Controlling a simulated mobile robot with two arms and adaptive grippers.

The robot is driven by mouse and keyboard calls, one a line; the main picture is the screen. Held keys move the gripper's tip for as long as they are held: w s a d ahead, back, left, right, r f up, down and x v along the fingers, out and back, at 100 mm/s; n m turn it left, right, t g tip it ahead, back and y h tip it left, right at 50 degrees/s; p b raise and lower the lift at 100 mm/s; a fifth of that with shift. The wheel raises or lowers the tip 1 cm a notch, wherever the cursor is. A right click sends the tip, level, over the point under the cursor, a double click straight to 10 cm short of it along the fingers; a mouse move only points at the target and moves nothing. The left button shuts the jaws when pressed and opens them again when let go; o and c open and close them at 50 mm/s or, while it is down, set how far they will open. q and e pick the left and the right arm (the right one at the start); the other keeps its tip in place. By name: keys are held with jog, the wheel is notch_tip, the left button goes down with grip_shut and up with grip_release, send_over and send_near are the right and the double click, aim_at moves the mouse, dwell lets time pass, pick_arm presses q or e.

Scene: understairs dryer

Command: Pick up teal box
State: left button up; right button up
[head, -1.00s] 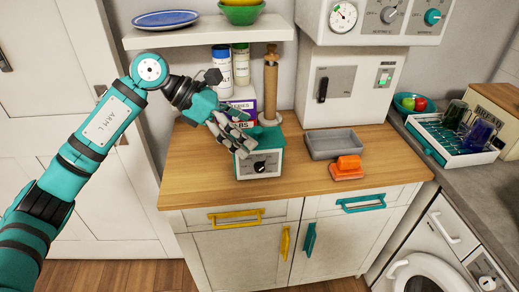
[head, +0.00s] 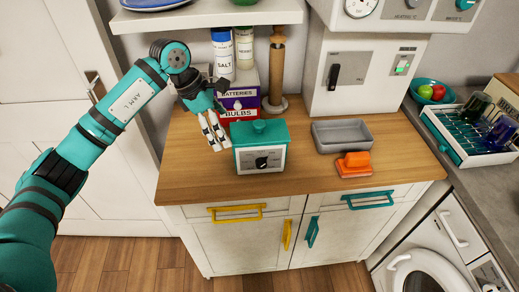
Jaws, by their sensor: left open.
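The teal box (head: 259,150) stands upright on the wooden counter (head: 200,180), left of centre in the head view. It has a teal top with a raised knob and a pale front with a dark dial. My left gripper (head: 214,140) is open and empty, just left of the box, with its fingers pointing down. A small gap seems to lie between fingers and box; I cannot tell whether they touch. My right gripper is not in view.
Behind the box are boxes labelled batteries (head: 238,99) and bulbs, jars and a wooden holder (head: 276,70). A grey tray (head: 342,135) and an orange object (head: 354,165) lie to the right. A shelf (head: 205,17) hangs above. The counter front is clear.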

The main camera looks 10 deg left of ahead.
aim_at(232, 137)
pick_arm(q)
jog(key=p+x, duration=0.2)
jog(key=x, duration=0.3)
jog(key=shift+w+d+f, duration=0.1)
jog(key=shift+d+f, duration=0.05)
jog(key=shift+f, duration=0.2)
jog(key=c, duration=1.5)
jog(key=shift+w+r, duration=0.15)
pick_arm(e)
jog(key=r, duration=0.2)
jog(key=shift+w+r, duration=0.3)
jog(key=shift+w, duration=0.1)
